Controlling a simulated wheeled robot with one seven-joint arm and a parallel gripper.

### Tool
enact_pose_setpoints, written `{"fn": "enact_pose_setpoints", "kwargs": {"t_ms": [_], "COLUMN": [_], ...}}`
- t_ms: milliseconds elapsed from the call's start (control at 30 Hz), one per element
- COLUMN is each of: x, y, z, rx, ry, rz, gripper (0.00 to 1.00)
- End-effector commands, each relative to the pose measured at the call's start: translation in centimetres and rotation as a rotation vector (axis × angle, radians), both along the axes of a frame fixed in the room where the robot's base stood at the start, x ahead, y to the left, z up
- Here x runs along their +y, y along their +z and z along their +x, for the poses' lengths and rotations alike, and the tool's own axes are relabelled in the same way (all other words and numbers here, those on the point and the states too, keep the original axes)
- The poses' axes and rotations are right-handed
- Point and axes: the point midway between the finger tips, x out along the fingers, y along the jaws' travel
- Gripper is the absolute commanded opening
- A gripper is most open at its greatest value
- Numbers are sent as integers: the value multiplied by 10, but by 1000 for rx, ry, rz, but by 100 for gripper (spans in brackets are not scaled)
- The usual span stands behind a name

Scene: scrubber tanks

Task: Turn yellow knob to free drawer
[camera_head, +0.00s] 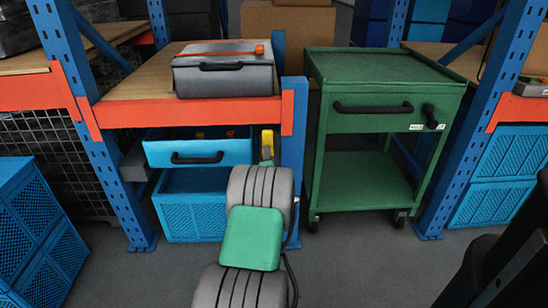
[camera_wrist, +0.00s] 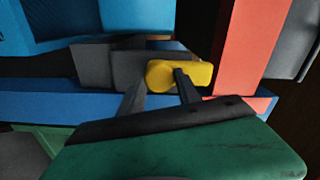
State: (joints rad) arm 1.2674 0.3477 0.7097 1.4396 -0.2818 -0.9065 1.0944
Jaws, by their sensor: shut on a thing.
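The yellow knob (camera_head: 267,139) is at the right of the blue drawer (camera_head: 196,152), beside the blue post. In the wrist view the yellow knob (camera_wrist: 192,73) shows a round end and a flat bar pointing right. My gripper (camera_wrist: 160,80) is shut on it, with one dark finger on each side of the round part. In the head view my arm hides the fingers. The drawer has a black handle (camera_head: 197,158) and hangs under the wooden shelf. Small orange items show over its front. I cannot tell how far out it stands.
A grey case (camera_head: 222,78) with an orange-ended rod on it sits on the shelf (camera_head: 135,82), behind an orange beam (camera_head: 190,113). A blue crate (camera_head: 190,205) stands below the drawer. A green cart (camera_head: 385,75) stands to the right. The floor in front is clear.

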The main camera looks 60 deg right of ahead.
Motion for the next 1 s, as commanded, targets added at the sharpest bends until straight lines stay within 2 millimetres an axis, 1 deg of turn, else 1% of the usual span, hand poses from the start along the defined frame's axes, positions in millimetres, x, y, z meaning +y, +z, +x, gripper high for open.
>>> {"fn": "enact_pose_setpoints", "kwargs": {"t_ms": [33, 433, 467, 700, 733, 1000], "x": [0, 1, 1, 2, 3, 5], "y": [-2, -2, -2, -1, -1, 0], "z": [-2, 0, 0, 4, 4, 3], "rx": [-4, -13, -13, -13, -13, -13], "ry": [-4, -1, -1, 6, 6, 7], "rz": [6, 10, 10, 8, 8, 8], "gripper": [0, 0, 41, 61, 62, 62]}}
